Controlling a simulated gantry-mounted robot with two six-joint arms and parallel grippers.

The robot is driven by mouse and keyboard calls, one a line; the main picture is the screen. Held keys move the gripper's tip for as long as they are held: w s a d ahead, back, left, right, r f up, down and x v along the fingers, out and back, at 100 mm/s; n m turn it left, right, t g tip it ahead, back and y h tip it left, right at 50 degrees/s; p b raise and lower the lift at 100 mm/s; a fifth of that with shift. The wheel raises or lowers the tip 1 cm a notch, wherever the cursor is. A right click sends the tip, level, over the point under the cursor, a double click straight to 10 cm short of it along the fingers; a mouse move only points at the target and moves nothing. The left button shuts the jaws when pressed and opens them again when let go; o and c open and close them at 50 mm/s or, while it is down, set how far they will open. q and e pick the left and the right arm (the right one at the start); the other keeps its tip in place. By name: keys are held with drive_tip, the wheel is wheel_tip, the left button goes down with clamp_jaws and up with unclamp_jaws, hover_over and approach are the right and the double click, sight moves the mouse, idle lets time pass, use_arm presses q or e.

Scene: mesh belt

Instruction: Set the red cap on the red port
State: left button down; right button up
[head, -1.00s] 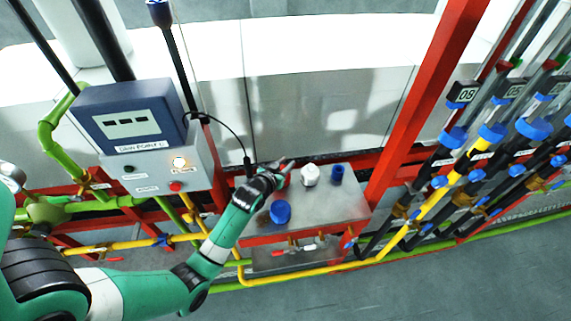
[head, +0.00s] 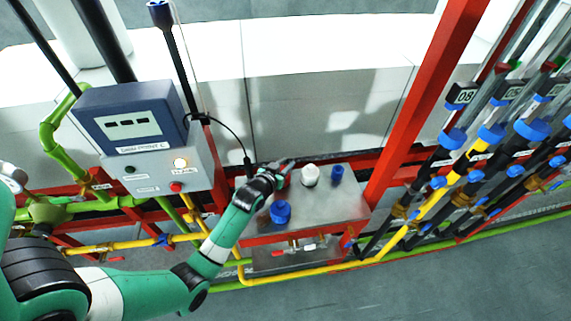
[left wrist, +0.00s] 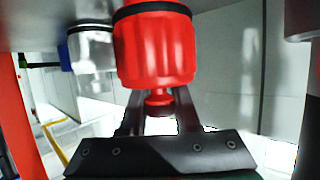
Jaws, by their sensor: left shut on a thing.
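The red cap (left wrist: 155,50) fills the upper middle of the left wrist view, a ribbed red body with a narrow knob. My left gripper (left wrist: 158,108) is shut on the knob. A black ring shows at the wide end of the cap, close to the metal surface. The red port is hidden behind the cap, and I cannot tell whether the cap is seated. In the head view my left gripper (head: 280,170) is at the back left of the metal bench, left of the white cap. My right gripper is not in view.
The metal bench (head: 335,208) carries a white cap (head: 310,175), a small blue piece (head: 337,173) and a larger blue cap (head: 281,212) near the front left. A control box (head: 165,165) stands left of my forearm. A red post (head: 420,110) rises at the right.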

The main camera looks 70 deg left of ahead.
use_arm(q)
drive_tip(key=shift+f+b, duration=0.55)
drive_tip(key=shift+f, duration=0.1)
drive_tip(key=c, duration=0.9)
unclamp_jaws()
drive_tip(key=shift+p+v, duration=1.1)
drive_tip(key=shift+p, duration=0.1)
drive_tip(key=p+v, duration=0.2)
drive_tip(key=v, duration=0.1)
drive_tip(key=shift+r, duration=0.2)
drive_tip(key=p+v, duration=0.2)
drive_tip(key=v, duration=0.1)
drive_tip(key=shift+p, duration=0.35)
drive_tip(key=p+v, duration=0.1)
drive_tip(key=v, duration=0.1)
drive_tip(key=shift+s+d, duration=0.2)
drive_tip(key=shift+s, duration=0.1)
